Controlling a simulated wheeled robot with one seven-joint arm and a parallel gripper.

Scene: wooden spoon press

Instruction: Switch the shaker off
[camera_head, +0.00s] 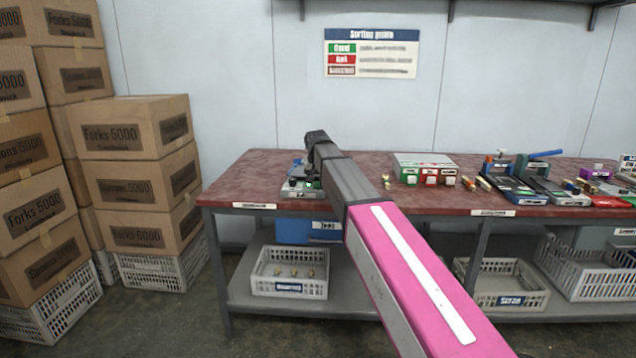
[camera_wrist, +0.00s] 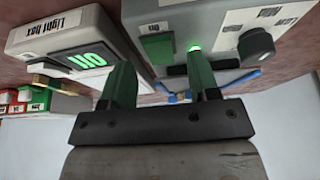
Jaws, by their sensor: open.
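In the wrist view a grey unit, apparently the shaker (camera_wrist: 225,25), fills the upper right. Its front has a green switch (camera_wrist: 158,48) with a small label beside it, a lit green lamp (camera_wrist: 194,48) and a dark round knob (camera_wrist: 256,46). My gripper (camera_wrist: 160,64) is open, with two dark green fingers apart and nothing visible between them. The left fingertip is near the switch and the right one near the lamp; I cannot tell whether either touches. In the head view my arm hides most of this spot at the table's left end.
A light box (camera_wrist: 62,42) with a glowing green display stands left of the grey unit. Head view: the red-brown table (camera_head: 262,172) carries a sorting box (camera_head: 425,160) and presses (camera_head: 512,185) to the right. Stacked cartons (camera_head: 130,130) stand left; crates (camera_head: 290,272) sit below.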

